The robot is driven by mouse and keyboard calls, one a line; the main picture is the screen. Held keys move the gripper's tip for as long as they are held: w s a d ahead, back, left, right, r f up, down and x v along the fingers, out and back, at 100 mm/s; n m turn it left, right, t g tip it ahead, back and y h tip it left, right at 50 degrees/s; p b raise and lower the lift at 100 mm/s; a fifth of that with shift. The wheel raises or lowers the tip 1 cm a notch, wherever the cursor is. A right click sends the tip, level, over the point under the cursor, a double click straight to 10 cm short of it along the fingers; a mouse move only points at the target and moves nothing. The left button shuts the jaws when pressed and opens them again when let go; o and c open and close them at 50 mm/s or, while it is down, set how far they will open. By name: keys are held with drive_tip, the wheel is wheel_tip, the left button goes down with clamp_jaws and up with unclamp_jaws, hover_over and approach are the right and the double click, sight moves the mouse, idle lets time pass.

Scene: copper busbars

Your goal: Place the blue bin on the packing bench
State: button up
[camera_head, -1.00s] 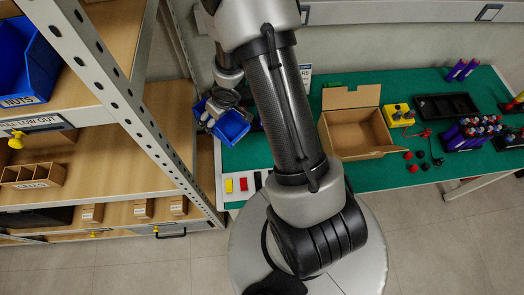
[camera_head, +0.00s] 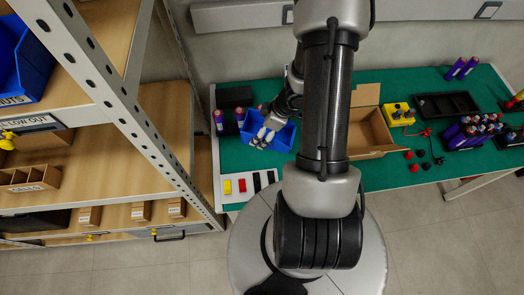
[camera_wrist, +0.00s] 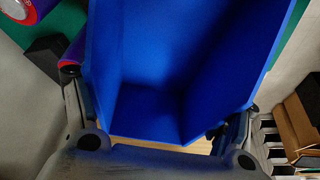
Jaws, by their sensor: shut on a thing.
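The blue bin (camera_head: 281,137) is in front of the arm in the head view, over the left part of the green-topped packing bench (camera_head: 236,158). I cannot tell whether its base touches the bench top. My gripper (camera_head: 264,134) is shut on the near left side of the bin. In the wrist view the bin (camera_wrist: 180,60) fills the middle, looks empty inside, and a finger shows on each side of its lower end. My arm hides part of the bench and the bin's right surroundings.
An open cardboard box (camera_head: 368,135) stands right of the bin, partly behind my arm. Purple-and-red cylinders (camera_head: 219,122) and a black block (camera_head: 235,96) stand at left. A white board (camera_head: 250,183) with coloured pieces lies in front. A shelf rack (camera_head: 110,100) borders the left.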

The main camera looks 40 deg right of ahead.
sight(258, 150)
wheel_tip(258, 150, down, 11)
drive_tip(key=b, duration=0.6)
drive_tip(key=shift+f, duration=0.1)
drive_tip(key=shift+f+b, duration=0.15)
drive_tip(key=shift+b, duration=0.2)
drive_tip(key=o, duration=1.1)
